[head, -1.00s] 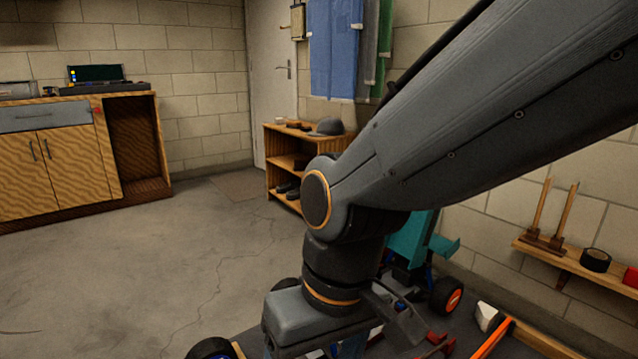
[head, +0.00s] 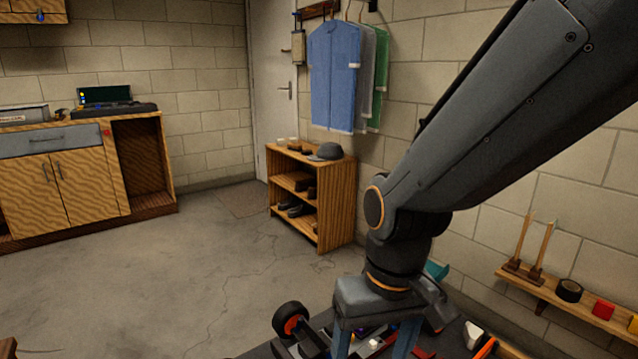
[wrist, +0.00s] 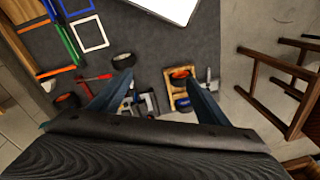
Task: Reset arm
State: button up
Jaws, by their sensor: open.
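My gripper (head: 376,342) hangs at the lower middle of the head view, pointing down over the dark work surface (head: 262,350). In the wrist view my gripper (wrist: 152,92) has its two blue fingers spread wide apart with nothing held between them. Racecar parts lie below: a wheel with an orange hub (head: 290,320) shows just left of my gripper in the head view. My gripper and arm hide part of the surface.
A wooden shelf unit (head: 336,205) stands by the door, and a cabinet (head: 60,180) stands at the left. A wall shelf (head: 560,300) is at the right. In the wrist view a wooden stool (wrist: 285,70) stands right of the mat. The middle floor is clear.

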jog(key=s+d+r+m+h+p, duration=0.1)
jog(key=s+d+r+m+p, duration=0.1)
jog(key=d+r+p, duration=0.9)
jog(key=shift+s+d+r+m+p, duration=0.15)
jog(key=shift+d+r+m+p, duration=0.25)
jog(key=shift+r+p, duration=1.5)
jog(key=shift+a+f+p, duration=0.1)
jog(key=shift+f+p, duration=0.65)
